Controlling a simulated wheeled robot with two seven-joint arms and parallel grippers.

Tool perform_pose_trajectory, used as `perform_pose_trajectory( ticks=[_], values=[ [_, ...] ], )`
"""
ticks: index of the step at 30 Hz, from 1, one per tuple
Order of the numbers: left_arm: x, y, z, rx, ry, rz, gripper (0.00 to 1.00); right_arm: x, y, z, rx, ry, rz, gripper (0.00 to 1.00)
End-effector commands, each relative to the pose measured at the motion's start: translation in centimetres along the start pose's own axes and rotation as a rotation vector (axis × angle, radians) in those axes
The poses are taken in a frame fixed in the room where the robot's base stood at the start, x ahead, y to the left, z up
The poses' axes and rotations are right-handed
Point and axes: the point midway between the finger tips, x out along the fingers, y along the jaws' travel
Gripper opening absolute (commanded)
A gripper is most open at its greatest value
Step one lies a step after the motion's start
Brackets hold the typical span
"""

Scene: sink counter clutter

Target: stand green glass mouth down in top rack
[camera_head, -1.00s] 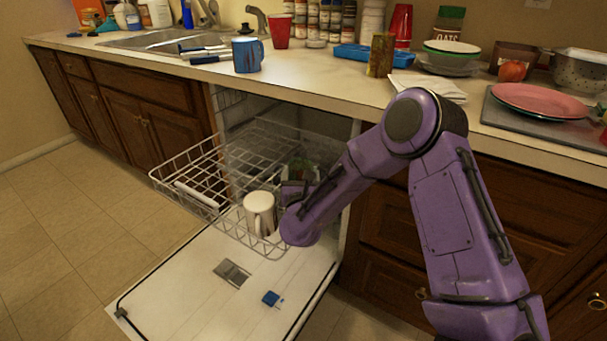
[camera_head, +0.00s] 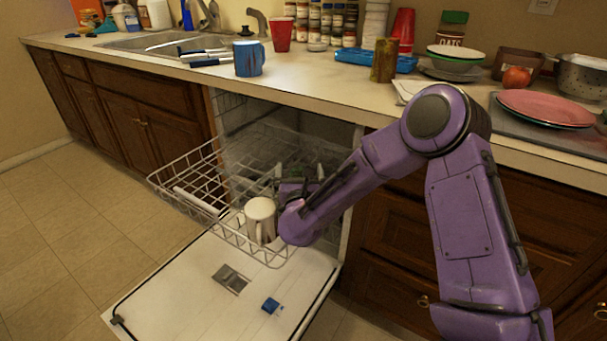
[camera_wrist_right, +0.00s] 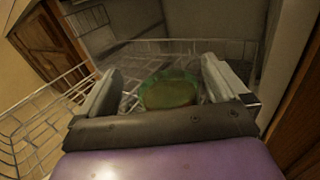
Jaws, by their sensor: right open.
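The green glass (camera_wrist_right: 168,92) is in the upper dish rack (camera_head: 182,190), seen in the right wrist view as a translucent green round form. A flat green oval faces the camera; it looks like the glass's base, but I cannot tell surely which end is up. My right gripper (camera_head: 300,174) is over the rack's right part. In the right wrist view its two fingers (camera_wrist_right: 160,72) are spread wide, with the glass between and beyond them and gaps on both sides. In the head view the arm and gripper largely hide the glass. My left gripper is out of view.
A white mug (camera_head: 260,218) stands in the rack just left of my right wrist. The open dishwasher door (camera_head: 185,293) lies below. The counter above holds a blue mug (camera_head: 249,58), a red cup (camera_head: 281,34) and stacked plates (camera_head: 545,106). The rack's left part is empty.

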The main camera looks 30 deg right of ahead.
Motion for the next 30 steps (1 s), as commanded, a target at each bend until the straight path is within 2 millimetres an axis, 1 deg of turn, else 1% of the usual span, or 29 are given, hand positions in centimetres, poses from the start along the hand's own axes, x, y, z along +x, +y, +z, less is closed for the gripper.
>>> perform_pose_trajectory(
  ticks=[1, 6, 8, 9, 12, 15, 18, 23, 30],
  values=[
    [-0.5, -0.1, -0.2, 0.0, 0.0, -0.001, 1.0, -0.9, -0.1, 1.6, 0.004, -0.001, -0.001, 1.0],
    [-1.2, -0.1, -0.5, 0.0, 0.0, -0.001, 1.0, -4.2, -0.4, 5.6, 0.003, 0.001, -0.007, 1.0],
    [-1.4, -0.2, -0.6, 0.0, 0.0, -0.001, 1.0, -5.4, -0.4, 6.8, 0.002, 0.002, -0.006, 1.0],
    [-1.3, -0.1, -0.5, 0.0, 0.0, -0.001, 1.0, -6.6, -0.4, 7.0, -0.001, 0.003, -0.005, 1.0],
    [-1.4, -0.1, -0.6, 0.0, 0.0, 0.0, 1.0, -9.2, -0.4, 8.2, -0.001, 0.003, -0.005, 1.0],
    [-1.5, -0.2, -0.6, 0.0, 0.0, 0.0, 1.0, -11.4, -0.3, 9.1, -0.002, 0.003, -0.004, 1.0],
    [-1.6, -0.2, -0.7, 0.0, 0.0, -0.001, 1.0, -12.9, -0.3, 9.7, -0.003, 0.004, -0.004, 1.0],
    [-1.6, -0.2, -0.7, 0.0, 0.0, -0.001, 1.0, -13.9, -0.3, 10.1, -0.005, 0.005, -0.005, 1.0],
    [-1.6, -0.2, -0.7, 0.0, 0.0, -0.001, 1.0, -13.9, -0.3, 10.1, -0.004, 0.005, -0.006, 1.0]
  ],
)
